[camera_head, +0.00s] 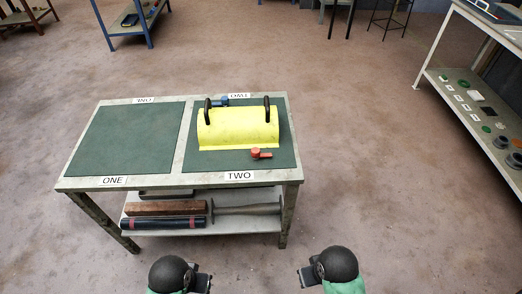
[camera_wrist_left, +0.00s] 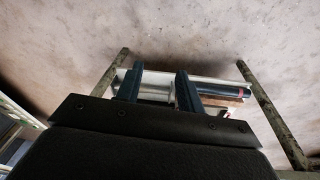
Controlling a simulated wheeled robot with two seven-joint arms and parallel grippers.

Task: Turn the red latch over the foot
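The red latch (camera_head: 261,153) is small and lies at the front right of the yellow cover, on the green mat of side TWO. The yellow cover (camera_head: 238,126) is a half-round shell with two black handles, and its front foot is a flat flange along its lower edge. A blue latch (camera_head: 219,101) shows at the cover's back edge. My left gripper (camera_head: 205,283) and my right gripper (camera_head: 305,276) are low in front of the table, apart from everything. In the left wrist view my left gripper's fingers (camera_wrist_left: 157,85) stand apart with nothing between them. The right fingers are too small to judge.
The grey table (camera_head: 75,184) has an empty green mat (camera_head: 125,140) on side ONE. Its lower shelf (camera_head: 245,226) holds a brown bar, a black roll and a grey flanged pipe. A parts shelf (camera_head: 470,115) stands at right. Floor is clear around the table.

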